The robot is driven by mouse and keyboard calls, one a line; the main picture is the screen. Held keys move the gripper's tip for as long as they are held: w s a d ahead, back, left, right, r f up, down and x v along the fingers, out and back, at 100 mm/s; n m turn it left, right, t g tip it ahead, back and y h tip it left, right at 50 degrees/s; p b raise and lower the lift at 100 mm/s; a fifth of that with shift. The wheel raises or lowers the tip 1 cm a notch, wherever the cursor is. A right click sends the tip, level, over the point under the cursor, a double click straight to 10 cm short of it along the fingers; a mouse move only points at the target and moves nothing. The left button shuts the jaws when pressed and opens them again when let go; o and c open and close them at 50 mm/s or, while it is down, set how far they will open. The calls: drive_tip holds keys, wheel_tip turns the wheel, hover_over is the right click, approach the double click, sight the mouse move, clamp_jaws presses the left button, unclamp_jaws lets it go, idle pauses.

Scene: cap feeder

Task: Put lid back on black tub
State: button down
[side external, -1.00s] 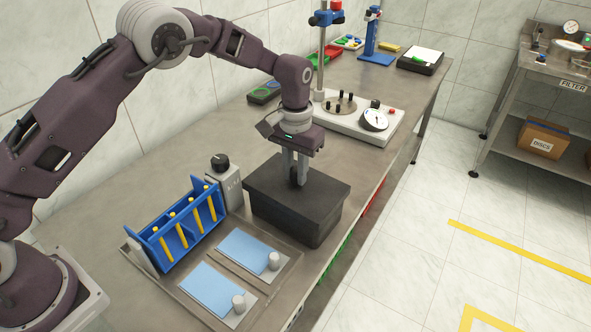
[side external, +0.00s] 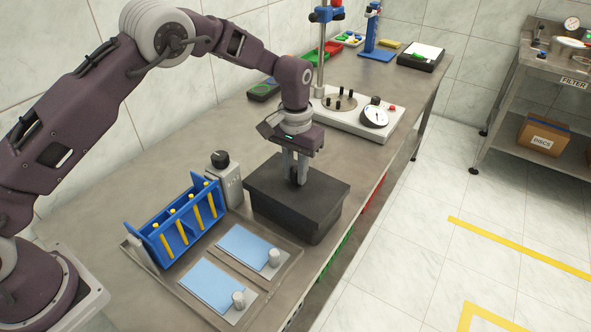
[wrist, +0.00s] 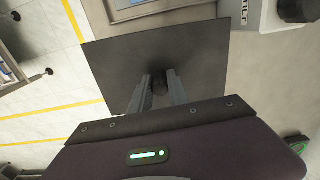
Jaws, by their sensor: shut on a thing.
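The black tub (side external: 300,222) stands on the steel bench near its front edge. Its flat dark lid (side external: 328,192) lies over the top of the tub; in the side view I see no clear gap between them. In the wrist view the lid (wrist: 118,68) fills the middle and hides the tub below. My gripper (side external: 297,182) points down at the lid's centre and is shut on the lid's dark knob. The knob (wrist: 159,86) shows between the two fingers in the wrist view.
A steel tray (side external: 273,287) with blue pads lies in front of the tub. A blue rack (side external: 158,245) with yellow-capped tubes and a grey box with a black dial (side external: 230,185) stand to the left. A white gauge plate (side external: 370,130) is behind. The bench edge is close on the right.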

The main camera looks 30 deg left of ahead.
drive_tip(key=c, duration=1.2)
unclamp_jaws()
drive_tip(key=shift+o, duration=0.3)
drive_tip(key=o, duration=0.4)
drive_tip(key=shift+o, duration=0.2)
wheel_tip(320, 180, up, 6)
drive_tip(key=shift+r, duration=0.75)
